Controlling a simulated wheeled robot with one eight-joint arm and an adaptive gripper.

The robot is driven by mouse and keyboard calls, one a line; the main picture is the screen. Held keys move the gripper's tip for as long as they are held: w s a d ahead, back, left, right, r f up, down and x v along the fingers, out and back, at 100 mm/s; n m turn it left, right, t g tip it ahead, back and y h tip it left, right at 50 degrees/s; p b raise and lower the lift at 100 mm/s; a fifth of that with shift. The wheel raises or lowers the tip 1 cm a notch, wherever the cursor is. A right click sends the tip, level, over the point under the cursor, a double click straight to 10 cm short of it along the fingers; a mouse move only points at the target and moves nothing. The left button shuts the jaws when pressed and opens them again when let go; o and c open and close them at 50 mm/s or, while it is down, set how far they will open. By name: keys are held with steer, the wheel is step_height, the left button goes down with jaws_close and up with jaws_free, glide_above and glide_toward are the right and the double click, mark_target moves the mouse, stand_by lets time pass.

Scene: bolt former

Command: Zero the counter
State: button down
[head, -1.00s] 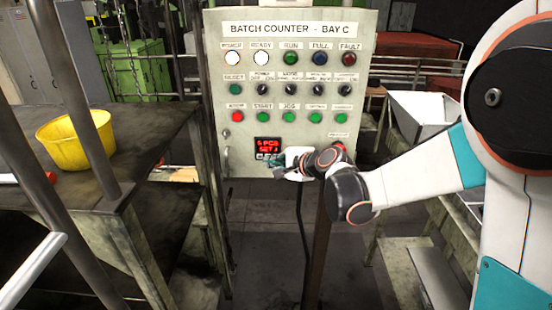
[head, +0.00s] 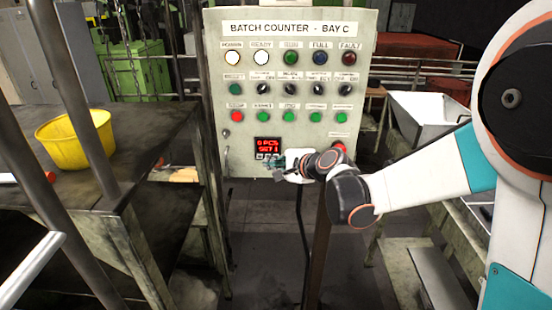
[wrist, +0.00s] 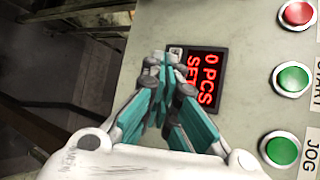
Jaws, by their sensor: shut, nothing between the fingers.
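The batch counter (head: 268,144) is a small black unit with a red lit display low on the pale panel. In the wrist view the counter (wrist: 206,72) reads "0 PCS" with a "SET" line under it, partly hidden. A pale key (wrist: 176,53) shows at its edge, and small keys also show under the display in the head view. My gripper (head: 274,166) is at the counter's lower edge. In the wrist view my gripper (wrist: 157,64) has its teal fingers closed together beside the key row, covering some keys. I cannot tell whether the tips touch a key.
The panel (head: 240,190) carries lamps, switches and several push buttons. A red button (head: 237,116) and green ones sit in a row above the counter. A yellow bucket (head: 76,142) stands on the bench at left.

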steer(key=s, duration=0.6)
stand_by(0.4)
steer(key=shift+a, duration=0.1)
steer(key=s+d+f+n+g+h+b, duration=0.1)
steer(key=s+d+f+n+b, duration=0.3)
steer(key=s, duration=0.5)
steer(key=s+d+f+n+g+h+b, duration=0.1)
steer(key=s+d+f+n+h+b, duration=0.3)
steer(key=s+d, duration=0.5)
steer(key=s+d+f+n+g+h+b, duration=0.1)
steer(key=s+d+f+n+h+b, duration=0.2)
steer(key=s+d+f+n+b, duration=0.3)
steer(key=s+d+f+b, duration=0.1)
steer(key=s+b, duration=0.1)
steer(key=s, duration=0.1)
steer(key=shift+s+b, duration=0.3)
steer(key=shift+s, duration=0.1)
